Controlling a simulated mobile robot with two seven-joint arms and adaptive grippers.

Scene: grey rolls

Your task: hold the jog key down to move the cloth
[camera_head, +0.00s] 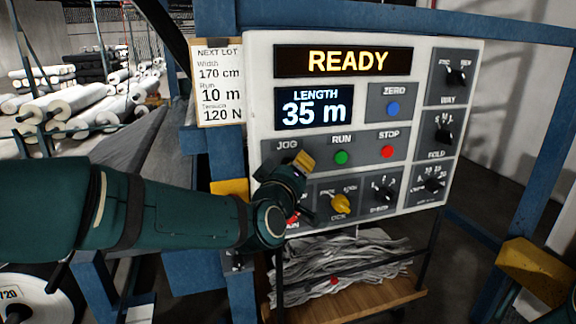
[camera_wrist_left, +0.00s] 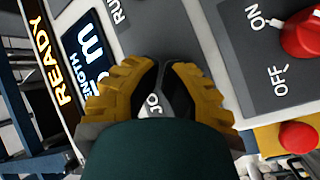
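The control panel (camera_head: 420,55) faces me; its displays read READY (camera_head: 345,61) and LENGTH 35 m (camera_head: 314,107). My left gripper (camera_head: 303,160) is at the panel, just below the JOG label (camera_head: 287,146). In the left wrist view its yellow fingertips (camera_wrist_left: 163,68) are together, with nothing seen between them. My right gripper is not in view.
The green RUN button (camera_head: 341,157), red STOP button (camera_head: 388,152) and blue ZERO button (camera_head: 393,108) lie right of my gripper. A yellow knob (camera_head: 340,203) is below. A NEXT LOT card (camera_head: 219,85) reads Run 10 m.

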